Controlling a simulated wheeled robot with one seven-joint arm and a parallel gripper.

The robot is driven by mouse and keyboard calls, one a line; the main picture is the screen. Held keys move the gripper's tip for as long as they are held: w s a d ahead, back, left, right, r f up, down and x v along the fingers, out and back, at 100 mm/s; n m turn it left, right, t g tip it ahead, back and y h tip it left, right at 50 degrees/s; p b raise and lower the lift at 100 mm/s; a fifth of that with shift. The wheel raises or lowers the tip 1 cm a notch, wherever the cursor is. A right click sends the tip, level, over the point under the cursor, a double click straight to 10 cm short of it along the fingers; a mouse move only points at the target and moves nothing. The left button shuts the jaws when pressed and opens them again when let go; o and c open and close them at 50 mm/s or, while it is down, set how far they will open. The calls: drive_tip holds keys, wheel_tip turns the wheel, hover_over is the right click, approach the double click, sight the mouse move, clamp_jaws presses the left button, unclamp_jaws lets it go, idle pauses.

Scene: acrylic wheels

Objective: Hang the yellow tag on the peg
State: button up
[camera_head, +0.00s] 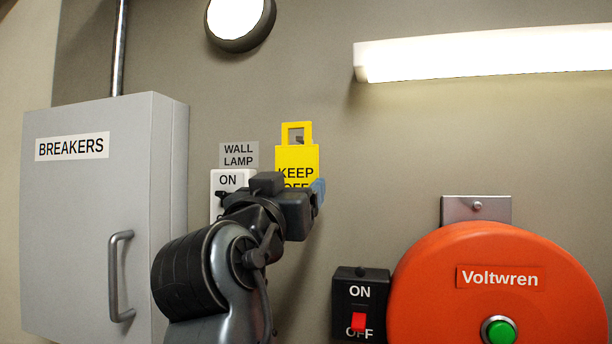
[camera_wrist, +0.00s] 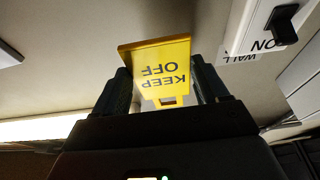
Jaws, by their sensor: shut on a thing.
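The yellow tag (camera_head: 297,160), marked KEEP OFF, is upright near the wall in the head view, its square loop at the top. My gripper (camera_head: 305,190) is shut on its lower part, hiding some of the lettering. In the wrist view the tag (camera_wrist: 165,68) appears upside down between both fingers of my gripper (camera_wrist: 162,88). A small grey piece, perhaps the peg (camera_head: 299,139), shows within the loop opening. I cannot tell whether it passes through the loop or stands behind it.
A wall lamp switch (camera_head: 228,180) is just left of the tag, partly hidden by my arm. A breaker box (camera_head: 85,220) stands farther left. A black switch box (camera_head: 360,290) and an orange Voltwren housing (camera_head: 440,270), below a metal plate (camera_head: 458,209), are at lower right.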

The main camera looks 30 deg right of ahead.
drive_tip(key=shift+s+a+b, duration=0.55)
drive_tip(key=shift+s+a, duration=0.65)
drive_tip(key=shift+s, duration=0.05)
idle(0.7)
